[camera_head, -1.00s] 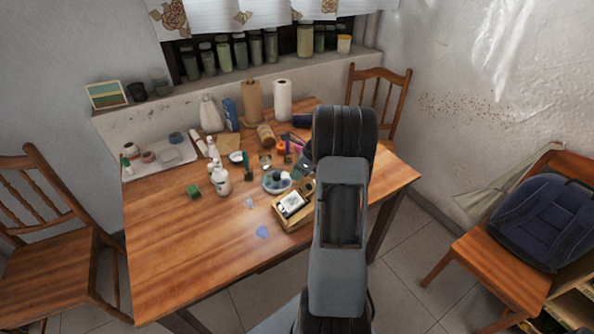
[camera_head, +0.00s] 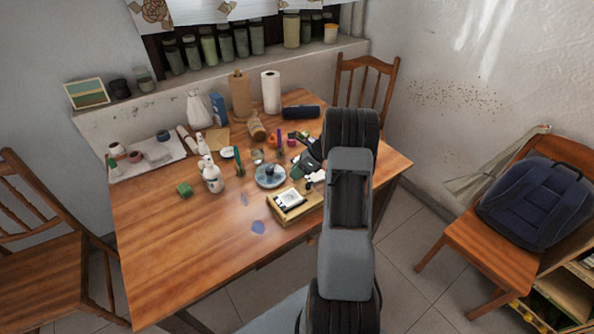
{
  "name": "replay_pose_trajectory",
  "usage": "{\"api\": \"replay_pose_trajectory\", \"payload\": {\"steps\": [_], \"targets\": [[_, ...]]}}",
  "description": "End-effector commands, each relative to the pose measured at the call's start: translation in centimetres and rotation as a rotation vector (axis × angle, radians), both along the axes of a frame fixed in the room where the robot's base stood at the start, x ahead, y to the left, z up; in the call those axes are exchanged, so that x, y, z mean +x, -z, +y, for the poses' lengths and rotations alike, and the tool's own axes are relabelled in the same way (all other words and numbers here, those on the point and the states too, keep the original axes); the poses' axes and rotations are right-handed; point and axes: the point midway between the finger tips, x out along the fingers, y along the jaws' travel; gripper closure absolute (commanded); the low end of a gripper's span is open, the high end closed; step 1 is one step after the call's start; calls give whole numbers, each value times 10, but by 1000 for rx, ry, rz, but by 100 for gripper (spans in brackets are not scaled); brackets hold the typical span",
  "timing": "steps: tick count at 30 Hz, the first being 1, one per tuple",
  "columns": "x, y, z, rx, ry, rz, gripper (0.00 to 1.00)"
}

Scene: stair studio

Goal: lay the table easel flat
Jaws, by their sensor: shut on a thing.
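The table easel (camera_head: 285,213) is a small light-wood, box-like piece near the table's front right edge. A white sheet with a dark picture (camera_head: 290,198) lies on its top, which looks low and nearly level. My gripper (camera_head: 314,179) is at the easel's back right corner, shut on it. Which part lies between the fingers is too small to tell. My arm hides the right end of the easel and the table beyond it.
A blue-grey plate (camera_head: 270,177) stands just behind the easel. White bottles (camera_head: 211,178), a green block (camera_head: 184,188) and blue paint patches (camera_head: 258,227) are to the left. Paper rolls (camera_head: 271,91) stand at the back. The table's front left is clear.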

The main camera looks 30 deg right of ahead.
Motion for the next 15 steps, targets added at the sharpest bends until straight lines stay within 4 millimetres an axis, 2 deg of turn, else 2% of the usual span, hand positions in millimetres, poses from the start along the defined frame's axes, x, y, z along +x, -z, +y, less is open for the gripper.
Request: {"api": "replay_pose_trajectory", "payload": {"steps": [15], "targets": [[-1, 5, -3, -5, 3, 4, 100]]}}
